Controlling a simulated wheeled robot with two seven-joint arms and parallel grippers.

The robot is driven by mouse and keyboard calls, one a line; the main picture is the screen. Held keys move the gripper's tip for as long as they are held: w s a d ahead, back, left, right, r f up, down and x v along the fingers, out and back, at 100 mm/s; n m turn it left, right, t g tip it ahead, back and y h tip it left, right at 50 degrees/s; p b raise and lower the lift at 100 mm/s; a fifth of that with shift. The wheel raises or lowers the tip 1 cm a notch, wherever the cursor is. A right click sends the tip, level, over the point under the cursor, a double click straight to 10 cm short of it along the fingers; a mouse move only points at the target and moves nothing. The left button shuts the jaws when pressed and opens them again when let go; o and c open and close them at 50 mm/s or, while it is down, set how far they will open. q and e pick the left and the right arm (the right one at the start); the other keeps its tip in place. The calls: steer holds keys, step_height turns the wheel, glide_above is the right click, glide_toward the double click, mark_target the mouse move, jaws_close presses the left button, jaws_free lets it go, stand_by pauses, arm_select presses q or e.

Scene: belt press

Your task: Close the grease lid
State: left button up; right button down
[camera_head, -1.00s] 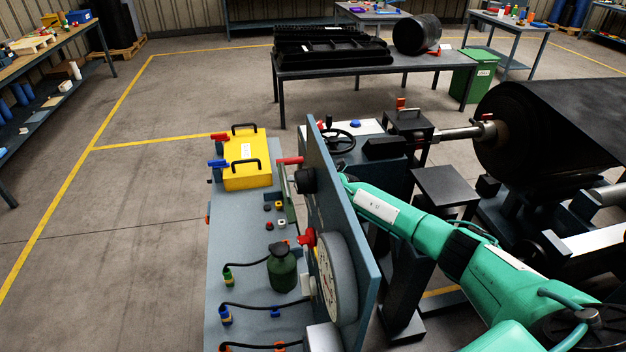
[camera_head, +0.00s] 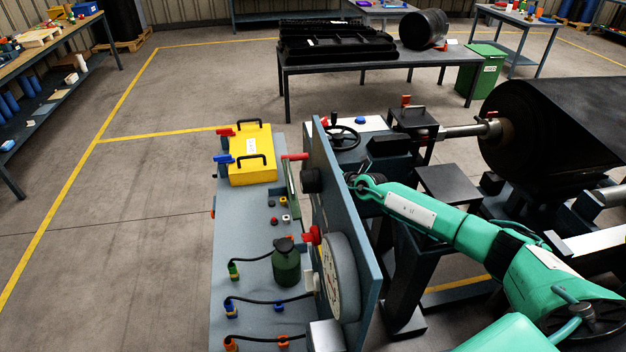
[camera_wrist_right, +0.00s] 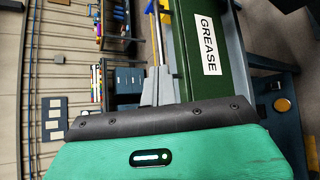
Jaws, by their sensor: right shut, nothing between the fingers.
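A dark green panel labelled GREASE (camera_wrist_right: 207,50) shows in the right wrist view at upper right. I cannot tell from this view how far the lid is open. My right gripper (camera_wrist_right: 158,82) has its narrow grey fingers together beside the panel's left edge. Whether they touch it is unclear. In the head view my right arm reaches in from the right and its gripper is hidden behind the blue-grey upright board. A thin dark green edge (camera_head: 293,192), perhaps the grease lid, shows left of that board. My left gripper is out of view.
The upright board (camera_head: 345,225) with a round gauge (camera_head: 340,280) stands on the grey bench (camera_head: 235,215). A yellow box with black handles (camera_head: 251,166), a green bottle (camera_head: 286,268) and several cables sit there. The large black roller (camera_head: 520,130) is at right. Floor at left is clear.

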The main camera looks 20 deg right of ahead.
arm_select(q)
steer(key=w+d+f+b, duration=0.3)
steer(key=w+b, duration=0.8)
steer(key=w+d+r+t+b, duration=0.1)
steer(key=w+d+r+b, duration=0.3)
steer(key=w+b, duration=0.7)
arm_select(e)
steer(key=d+r+m+h+b, duration=0.1)
steer(key=d+r+m, duration=0.1)
steer(key=m, duration=1.6)
steer(key=d+r+m+b, duration=0.1)
steer(key=r+m, duration=0.1)
steer(key=m, duration=1.6)
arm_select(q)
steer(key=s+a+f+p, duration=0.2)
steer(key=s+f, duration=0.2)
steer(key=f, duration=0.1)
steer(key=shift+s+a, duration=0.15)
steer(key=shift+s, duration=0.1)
arm_select(e)
steer(key=s+a+f+x, duration=0.1)
steer(key=a+x, duration=0.1)
steer(key=x, duration=1)
steer(key=shift+f+g, duration=0.3)
steer(key=shift+f, duration=0.15)
steer(key=shift+w+a, duration=0.1)
steer(key=shift+a, duration=0.1)
